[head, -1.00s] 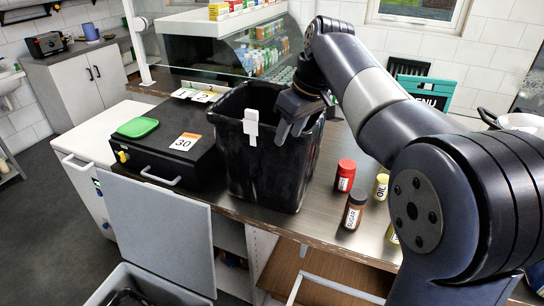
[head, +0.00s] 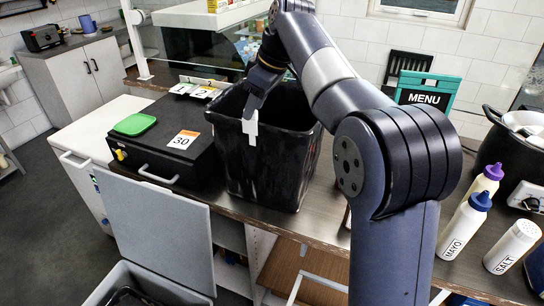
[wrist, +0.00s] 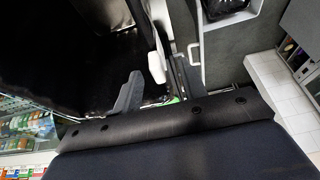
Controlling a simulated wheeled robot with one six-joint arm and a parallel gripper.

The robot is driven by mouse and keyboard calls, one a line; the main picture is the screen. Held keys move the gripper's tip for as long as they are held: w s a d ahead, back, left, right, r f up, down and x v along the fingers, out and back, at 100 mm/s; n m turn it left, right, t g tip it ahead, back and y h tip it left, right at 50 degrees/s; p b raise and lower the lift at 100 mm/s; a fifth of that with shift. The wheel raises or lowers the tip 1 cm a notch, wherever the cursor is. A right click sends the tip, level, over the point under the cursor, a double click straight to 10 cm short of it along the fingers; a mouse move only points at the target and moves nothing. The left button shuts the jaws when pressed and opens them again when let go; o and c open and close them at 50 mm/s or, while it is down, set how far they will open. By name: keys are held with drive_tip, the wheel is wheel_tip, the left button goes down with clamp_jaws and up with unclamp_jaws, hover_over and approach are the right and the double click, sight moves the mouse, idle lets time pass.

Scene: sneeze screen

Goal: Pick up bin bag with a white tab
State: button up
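The black bin bag (head: 275,165) stands upright and open-topped on the counter in the head view. Its white tab (head: 250,127) hangs on the near side at the rim. My gripper (head: 251,108) points down at the rim, right at the top of the tab. In the wrist view the bag's black inside (wrist: 85,50) fills the upper left, and the white tab (wrist: 156,67) shows between the two separated fingers (wrist: 158,85). The gripper looks open, with one finger on the bag's inner side and one outside. Whether either finger touches the tab cannot be told.
A black case (head: 170,145) with a "30" label and green lid stands close left of the bag. Mayo (head: 460,228) and salt (head: 512,246) bottles and a pot (head: 515,155) are at right. A glass screen (head: 225,50) stands behind. An open grey bin (head: 130,285) is below.

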drive_tip(key=shift+w+p+x, duration=0.15)
drive_tip(key=shift+p+x, duration=0.05)
drive_tip(key=shift+x, duration=1.1)
drive_tip(key=shift+w+p+x, duration=0.1)
drive_tip(key=shift+p+x, duration=0.05)
drive_tip(key=shift+x, duration=1.1)
drive_tip(key=shift+c, duration=0.2)
drive_tip(key=shift+r, duration=0.1)
clamp_jaws()
